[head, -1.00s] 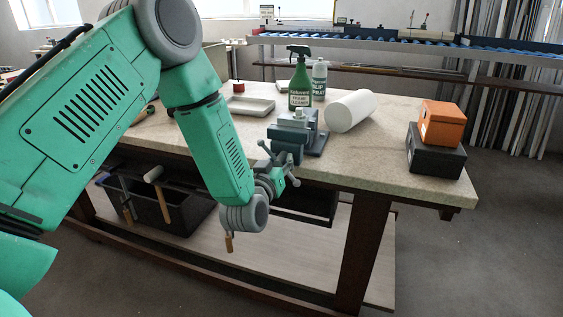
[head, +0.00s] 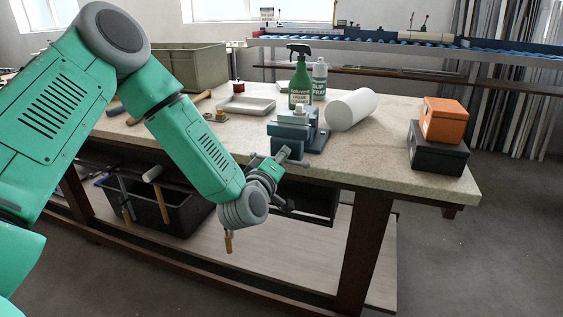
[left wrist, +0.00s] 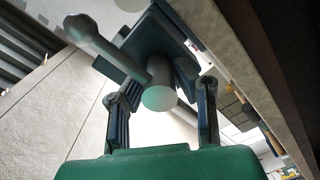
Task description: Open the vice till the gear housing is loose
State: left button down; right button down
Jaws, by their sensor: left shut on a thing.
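The blue-grey vice (head: 291,136) is fixed at the front edge of the workbench. A small light-grey piece, apparently the gear housing (head: 300,108), sits at the top of its jaws; I cannot tell whether it is loose. My left gripper (head: 275,165) is at the vice's front, below the bench top, shut on the vice handle. In the left wrist view the handle (left wrist: 105,48), a bar with a knobbed end, crosses the round screw end (left wrist: 159,88) between my two fingers. The exact finger contact is partly hidden. My right gripper is not in view.
An orange box (head: 443,121) on a black box (head: 437,152) is at the right. A shallow tray (head: 246,105) lies left.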

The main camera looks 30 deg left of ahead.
pick_arm(q)
jog(key=n+b, duration=0.1)
jog(key=n, duration=0.2)
jog(key=n+b, duration=0.1)
jog(key=n, duration=0.1)
jog(key=shift+s+a+f+n+b, duration=0.1)
jog(key=shift+a+f+n+b, duration=0.05)
jog(key=shift+f+n+b, duration=0.15)
jog(key=shift+r+n+b, duration=0.1)
jog(key=shift+n+b, duration=1.3)
jog(key=shift+n, duration=0.9)
jog(key=c, duration=1.3)
grip_release()
jog(key=v, duration=1.1)
jog(key=shift+s, duration=0.4)
